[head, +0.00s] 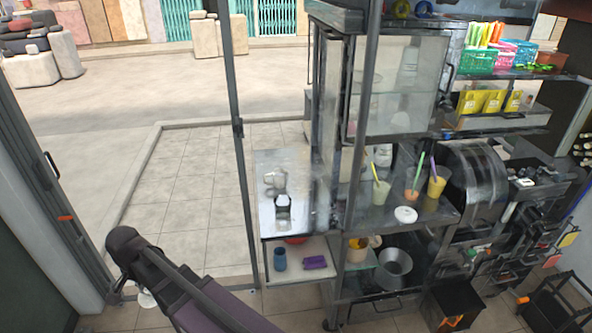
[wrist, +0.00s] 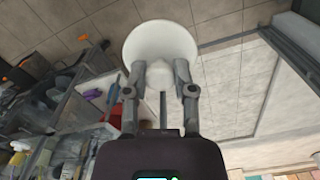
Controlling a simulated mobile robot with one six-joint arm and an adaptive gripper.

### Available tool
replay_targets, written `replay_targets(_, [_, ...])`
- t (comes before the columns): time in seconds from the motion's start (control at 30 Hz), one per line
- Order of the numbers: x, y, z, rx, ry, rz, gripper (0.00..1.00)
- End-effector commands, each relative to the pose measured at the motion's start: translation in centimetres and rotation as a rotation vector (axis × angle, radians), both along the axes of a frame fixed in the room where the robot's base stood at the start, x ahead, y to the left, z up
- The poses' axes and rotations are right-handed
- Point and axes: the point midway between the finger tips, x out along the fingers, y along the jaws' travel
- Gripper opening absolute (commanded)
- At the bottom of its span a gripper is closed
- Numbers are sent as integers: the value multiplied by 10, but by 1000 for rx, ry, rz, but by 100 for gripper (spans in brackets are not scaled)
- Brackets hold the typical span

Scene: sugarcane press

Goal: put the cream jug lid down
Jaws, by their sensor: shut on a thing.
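The cream jug lid (wrist: 160,42) is white and round, with a wide disc and a narrower part between my fingertips in the wrist view. My gripper (wrist: 159,76) is shut on that narrower part. In the head view the lid (head: 147,299) shows as a small white piece at the lower left, partly hidden by my arm. It is held in the air over the tiled floor, to the left of the cart and apart from it. I cannot make out the cream jug for sure.
A metal side shelf (head: 265,215) holds glassware. A lower white shelf (head: 285,270) carries a blue cup (head: 280,259) and a purple cloth (head: 315,262). The counter holds drinks with straws and a white round thing (head: 405,214). A dark post (head: 238,130) stands between my arm and the cart.

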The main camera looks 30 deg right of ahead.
Motion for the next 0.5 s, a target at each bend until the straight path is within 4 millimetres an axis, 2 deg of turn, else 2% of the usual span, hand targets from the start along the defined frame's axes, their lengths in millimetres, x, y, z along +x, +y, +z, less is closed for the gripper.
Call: replay_targets(0.5, [5, -14, 0, 0, 0, -23, 0])
